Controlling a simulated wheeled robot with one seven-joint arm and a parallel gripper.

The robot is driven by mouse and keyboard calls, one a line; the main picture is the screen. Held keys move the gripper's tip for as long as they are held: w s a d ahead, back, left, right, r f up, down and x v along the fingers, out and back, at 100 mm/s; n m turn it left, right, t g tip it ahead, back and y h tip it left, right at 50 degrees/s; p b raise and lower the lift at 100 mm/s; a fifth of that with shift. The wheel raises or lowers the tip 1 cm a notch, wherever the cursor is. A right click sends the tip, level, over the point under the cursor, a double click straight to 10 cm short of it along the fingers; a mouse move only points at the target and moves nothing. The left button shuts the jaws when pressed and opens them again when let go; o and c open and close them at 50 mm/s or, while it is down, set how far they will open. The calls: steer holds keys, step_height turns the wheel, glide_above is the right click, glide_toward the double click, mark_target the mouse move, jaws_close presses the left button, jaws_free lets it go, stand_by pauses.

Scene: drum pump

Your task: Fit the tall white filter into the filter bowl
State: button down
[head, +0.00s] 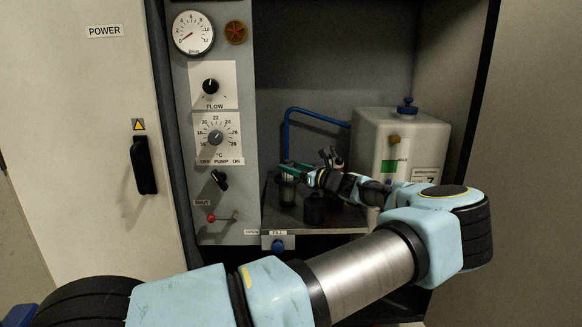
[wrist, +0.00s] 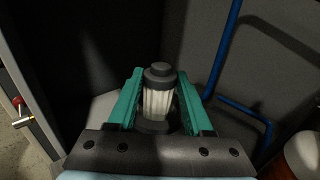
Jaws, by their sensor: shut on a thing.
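In the wrist view, a white pleated filter (wrist: 157,103) with a dark cap stands between the teal fingers of my gripper (wrist: 158,92). My gripper is shut on it. A dark rounded part shows below the filter, and I cannot tell whether it is the filter's lower end or a bowl. In the head view my gripper (head: 292,170) is over the left part of the grey shelf (head: 340,227). A dark cylinder (head: 287,192) shows just below the fingers; I cannot tell whether it is the bowl. The filter's white body is not clear there.
A black cylinder (head: 314,209) stands on the shelf just right of it. A large white tank (head: 400,145) with a blue cap is at the right, and a blue pipe (head: 318,114) runs behind. The control panel (head: 215,130) borders the shelf on the left.

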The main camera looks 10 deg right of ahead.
stand_by(0.3)
steer(key=shift+c, duration=1.1)
jaws_free()
